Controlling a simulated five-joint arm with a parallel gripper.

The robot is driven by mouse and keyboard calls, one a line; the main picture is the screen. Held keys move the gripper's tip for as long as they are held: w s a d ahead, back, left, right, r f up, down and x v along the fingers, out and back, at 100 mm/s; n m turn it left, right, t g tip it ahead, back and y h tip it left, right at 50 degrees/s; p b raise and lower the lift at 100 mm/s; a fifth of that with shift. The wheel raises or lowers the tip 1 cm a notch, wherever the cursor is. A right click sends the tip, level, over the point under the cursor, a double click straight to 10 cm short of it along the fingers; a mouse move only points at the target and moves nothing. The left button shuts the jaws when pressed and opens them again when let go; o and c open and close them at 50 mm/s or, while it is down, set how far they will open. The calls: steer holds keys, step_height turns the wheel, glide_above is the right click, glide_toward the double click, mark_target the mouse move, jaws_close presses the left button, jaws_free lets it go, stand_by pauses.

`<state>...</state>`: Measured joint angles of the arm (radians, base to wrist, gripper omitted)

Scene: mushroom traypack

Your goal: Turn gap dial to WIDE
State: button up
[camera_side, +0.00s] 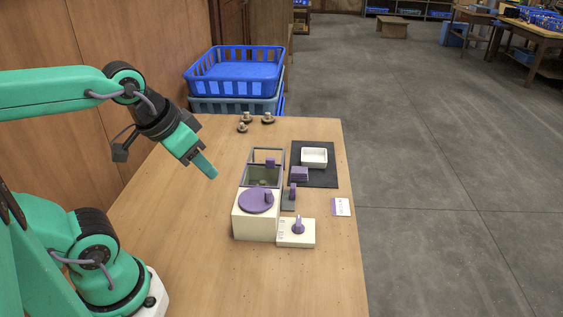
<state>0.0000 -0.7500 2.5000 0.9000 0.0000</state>
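A small cream box (288,241) stands near the front of the table's devices, with a purple pointer knob (298,227) on top and small dark marks at its left. This looks like the gap dial; the marks are too small to read, so its setting is unclear. Beside it, a taller cream box (256,228) carries a large purple disc (254,201) with a raised grip. My gripper (212,174) hangs in the air left of and behind these boxes, pointing down to the right, touching nothing. Its fingers overlap in this view, so the opening is hidden.
A grey open frame (251,172) adjoins the taller box. A white tray (314,164) and a purple block (299,174) are on a dark mat (323,181). Mushrooms (268,118) stand at the back. A small card (341,207) lies right. The front table is clear.

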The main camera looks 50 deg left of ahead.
steer(key=shift+w, duration=0.1)
steer(key=shift+c, duration=0.4)
steer(key=m+g, duration=0.6)
steer(key=m, duration=2.1)
glide_above(299, 220)
step_height(299, 220, down, 13)
steer(key=shift+f, duration=0.15)
steer(key=shift+f, duration=0.1)
steer(key=shift+f, duration=3.8)
